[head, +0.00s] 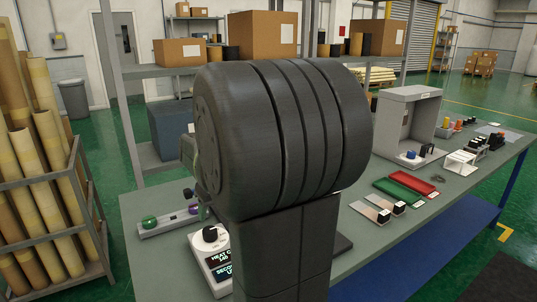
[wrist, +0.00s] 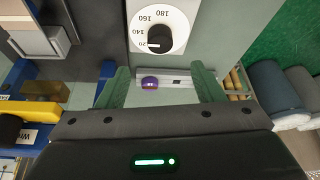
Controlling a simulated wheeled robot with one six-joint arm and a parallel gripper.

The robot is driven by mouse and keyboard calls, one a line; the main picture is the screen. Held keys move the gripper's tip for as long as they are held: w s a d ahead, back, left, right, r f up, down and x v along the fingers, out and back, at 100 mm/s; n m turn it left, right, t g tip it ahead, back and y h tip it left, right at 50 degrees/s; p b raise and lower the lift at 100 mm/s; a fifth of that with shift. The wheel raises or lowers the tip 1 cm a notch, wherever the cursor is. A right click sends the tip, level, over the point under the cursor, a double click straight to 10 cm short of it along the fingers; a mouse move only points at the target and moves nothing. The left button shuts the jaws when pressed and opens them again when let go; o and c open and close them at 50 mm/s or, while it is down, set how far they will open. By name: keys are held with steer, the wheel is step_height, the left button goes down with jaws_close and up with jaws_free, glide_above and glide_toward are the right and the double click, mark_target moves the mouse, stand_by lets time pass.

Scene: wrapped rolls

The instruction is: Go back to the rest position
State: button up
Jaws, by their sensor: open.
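My gripper (wrist: 163,76) shows in the wrist view with its two green fingers spread apart and nothing between them. Beyond the fingers, a purple knob (wrist: 150,83) sits on a pale strip panel; it cannot be told how far off it is. A white dial with numbers (wrist: 158,28) is above the fingers in that view. In the head view, my dark arm fills the middle and hides most of the gripper. The dial box (head: 209,238) and the strip panel (head: 170,226) with a green knob (head: 149,222) stand on the bench to its left.
The grey bench (head: 350,250) also carries red (head: 409,187) and green (head: 397,195) trays and a grey open-fronted box (head: 409,112). A rack of long rolls (head: 40,180) stands at the left. Shelves with cartons (head: 262,35) are behind.

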mark_target(211, 230)
steer(key=x, duration=1.1)
steer(key=shift+w+a+f, duration=0.1)
steer(key=shift+f, duration=0.25)
steer(key=v, duration=1.4)
steer(key=x, duration=1.4)
steer(key=shift+n, duration=0.8)
steer(key=shift+w+n+g+y, duration=0.15)
steer(key=shift+n+g+y, duration=0.45)
steer(key=shift+n, duration=0.8)
steer(key=n+g+p, duration=0.2)
steer(key=n, duration=0.2)
steer(key=shift+w+r, duration=0.1)
steer(key=shift+r, duration=0.05)
steer(key=v, duration=0.9)
steer(key=shift+d+r+n, duration=0.3)
steer(key=shift+r, duration=0.05)
